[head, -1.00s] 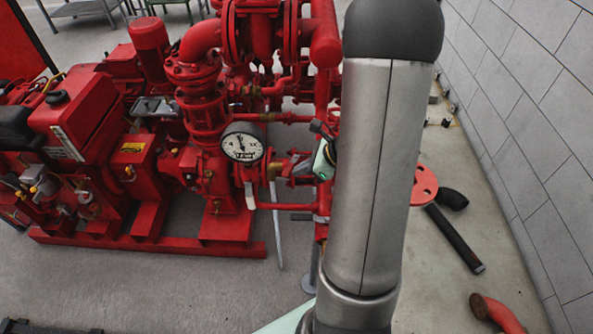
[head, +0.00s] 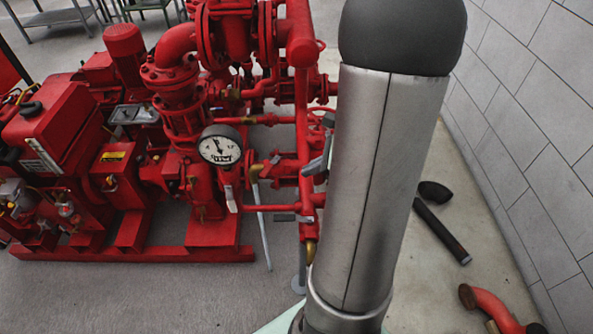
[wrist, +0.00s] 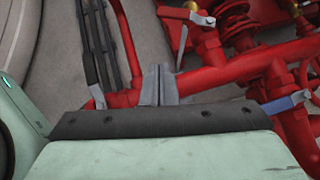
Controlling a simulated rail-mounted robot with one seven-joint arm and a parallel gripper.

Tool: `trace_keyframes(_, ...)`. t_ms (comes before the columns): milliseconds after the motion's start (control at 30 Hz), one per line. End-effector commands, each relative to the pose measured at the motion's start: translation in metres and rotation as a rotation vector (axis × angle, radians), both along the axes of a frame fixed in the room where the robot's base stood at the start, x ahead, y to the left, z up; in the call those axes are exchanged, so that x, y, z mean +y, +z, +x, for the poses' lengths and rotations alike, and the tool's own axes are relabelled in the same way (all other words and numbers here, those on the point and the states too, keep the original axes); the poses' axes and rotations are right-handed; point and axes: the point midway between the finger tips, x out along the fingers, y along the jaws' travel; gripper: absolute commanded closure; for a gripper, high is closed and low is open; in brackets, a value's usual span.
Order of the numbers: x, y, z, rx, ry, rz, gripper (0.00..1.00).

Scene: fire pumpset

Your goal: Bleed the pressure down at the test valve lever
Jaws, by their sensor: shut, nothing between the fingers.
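In the wrist view my gripper (wrist: 158,85) has its grey fingers together, in front of a red pipe (wrist: 215,73); I cannot tell whether they touch it. In the head view a pale lever (head: 231,199) hangs below the pressure gauge (head: 220,145), and a grey lever (head: 285,217) sits lower right. I cannot tell which is the test valve lever. My arm hides most of my gripper there.
The red pumpset (head: 190,200) and its upright pipe (head: 302,120) stand left of my arm. A grey block wall (head: 530,130) is at right. A black pipe (head: 441,231) and a red elbow (head: 492,306) lie on the floor near it.

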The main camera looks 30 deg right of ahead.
Motion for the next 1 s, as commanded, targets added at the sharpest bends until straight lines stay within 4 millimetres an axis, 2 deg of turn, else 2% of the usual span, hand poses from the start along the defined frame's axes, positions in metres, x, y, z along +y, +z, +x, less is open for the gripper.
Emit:
trace_keyframes(100, -0.008, 0.014, -0.011, -0.002, -0.001, -0.002, 1.0)
trace_keyframes(233, -0.011, 0.021, -0.017, 0.0, 0.004, -0.002, 1.0)
trace_keyframes(300, -0.009, 0.022, -0.014, -0.003, 0.062, -0.013, 1.0)
trace_keyframes(367, -0.005, 0.022, -0.004, -0.008, 0.191, -0.038, 1.0)
trace_keyframes(467, 0.012, 0.019, 0.025, -0.031, 0.589, -0.1, 1.0)
trace_keyframes(567, 0.037, 0.014, 0.063, -0.069, 1.153, -0.148, 1.0)
trace_keyframes(600, 0.046, 0.012, 0.079, -0.082, 1.388, -0.155, 1.0)
trace_keyframes(700, 0.07, 0.009, 0.123, -0.103, 1.926, -0.145, 1.0)
trace_keyframes(800, 0.096, 0.011, 0.167, -0.095, 2.354, -0.106, 1.0)
trace_keyframes(900, 0.12, 0.016, 0.202, -0.064, 2.648, -0.061, 1.0)
trace_keyframes(1000, 0.138, 0.021, 0.223, -0.03, 2.817, -0.023, 1.0)
